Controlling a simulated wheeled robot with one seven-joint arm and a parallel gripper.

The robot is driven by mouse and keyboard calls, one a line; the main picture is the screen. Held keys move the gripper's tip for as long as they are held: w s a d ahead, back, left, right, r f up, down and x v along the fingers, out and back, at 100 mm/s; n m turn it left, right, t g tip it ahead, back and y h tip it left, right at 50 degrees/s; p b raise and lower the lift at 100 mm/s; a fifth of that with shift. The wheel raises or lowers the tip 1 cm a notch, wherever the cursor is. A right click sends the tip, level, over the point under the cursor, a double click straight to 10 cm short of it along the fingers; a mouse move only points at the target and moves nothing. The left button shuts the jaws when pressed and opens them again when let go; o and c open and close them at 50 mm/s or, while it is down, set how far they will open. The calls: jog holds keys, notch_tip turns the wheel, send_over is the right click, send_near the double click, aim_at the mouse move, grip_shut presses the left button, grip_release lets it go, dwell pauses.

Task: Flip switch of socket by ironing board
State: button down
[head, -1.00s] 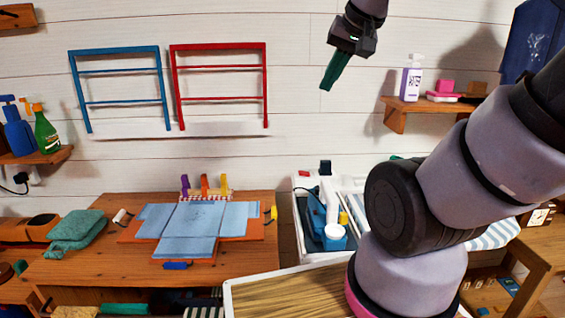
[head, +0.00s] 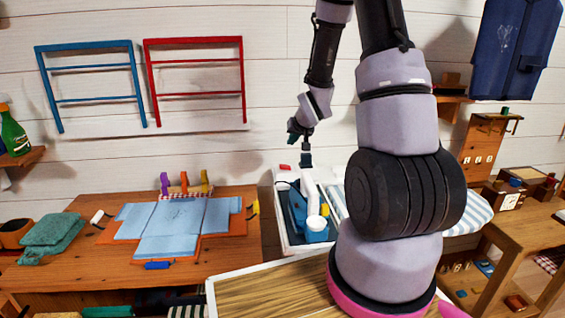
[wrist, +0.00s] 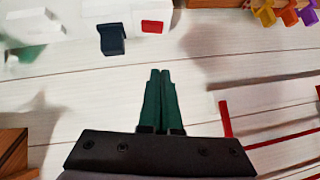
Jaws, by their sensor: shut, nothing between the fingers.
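The socket's red switch (head: 285,168) shows low on the wall above the iron's tray, and in the wrist view (wrist: 152,27) it sits on a white plate at the top edge. A dark plug (wrist: 112,38) is beside it, also seen in the head view (head: 306,158). My gripper (head: 292,138) is just above the switch in the head view. In the wrist view its green fingers (wrist: 160,72) are shut together and empty, apart from the switch in the picture. The blue-white striped ironing board (head: 470,215) is partly hidden behind my arm.
A blue iron (head: 298,210) stands in a white tray (head: 283,225) below the socket. A table (head: 55,275) with a folded blue shirt (head: 185,222) is on the left. Blue (head: 92,42) and red racks (head: 195,39) hang on the wall. A shelf (head: 452,98) is behind my arm.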

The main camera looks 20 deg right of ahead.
send_over(285, 167)
jog(key=f, duration=0.8)
jog(key=shift+s+a, duration=0.3)
jog(key=shift+s, duration=0.1)
jog(key=shift+a+f, duration=0.15)
jog(key=shift+f, duration=0.4)
jog(key=shift+a+f, duration=0.15)
jog(key=shift+f, duration=0.4)
jog(key=shift+a+f, duration=0.1)
jog(key=shift+f, duration=0.5)
